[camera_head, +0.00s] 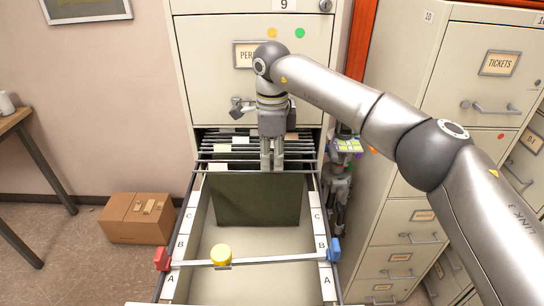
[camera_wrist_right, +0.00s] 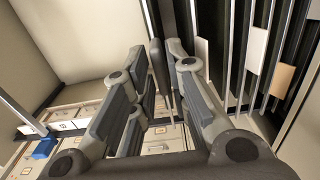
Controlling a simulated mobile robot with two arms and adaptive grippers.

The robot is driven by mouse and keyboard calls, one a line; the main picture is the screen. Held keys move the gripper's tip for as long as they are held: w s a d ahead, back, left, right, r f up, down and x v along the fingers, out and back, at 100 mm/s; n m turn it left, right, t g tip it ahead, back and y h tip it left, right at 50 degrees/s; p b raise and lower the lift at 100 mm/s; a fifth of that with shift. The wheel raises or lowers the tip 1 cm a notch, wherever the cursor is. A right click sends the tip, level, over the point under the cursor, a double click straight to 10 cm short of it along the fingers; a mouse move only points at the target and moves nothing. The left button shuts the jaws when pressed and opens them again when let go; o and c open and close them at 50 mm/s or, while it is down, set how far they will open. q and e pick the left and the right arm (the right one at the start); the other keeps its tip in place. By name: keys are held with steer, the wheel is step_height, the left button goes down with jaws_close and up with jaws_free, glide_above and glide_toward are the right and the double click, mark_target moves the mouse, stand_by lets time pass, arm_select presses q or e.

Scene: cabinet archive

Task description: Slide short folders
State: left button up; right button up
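The open drawer (camera_head: 170,245) has side rails with letter labels; C, B and A show. A dark green folder (camera_head: 258,200) hangs upright across it in the C part. Several more hanging folders (camera_head: 238,143) with pale tabs are packed behind it, near the cabinet front. My right gripper (camera_head: 272,160) points down at the green folder's top edge, near its middle. In the right wrist view its fingers (camera_wrist_right: 165,85) stand apart with a gap between them. Whether they touch the folder is unclear. My left gripper is not in view.
The drawer's front part is empty. Other cabinets (camera_head: 400,215) stand right; a cardboard box (camera_head: 137,218) sits left.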

steer(key=shift+o, duration=0.8)
steer(key=shift+r, duration=0.1)
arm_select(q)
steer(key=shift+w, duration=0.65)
arm_select(e)
step_height(320, 180, up, 12)
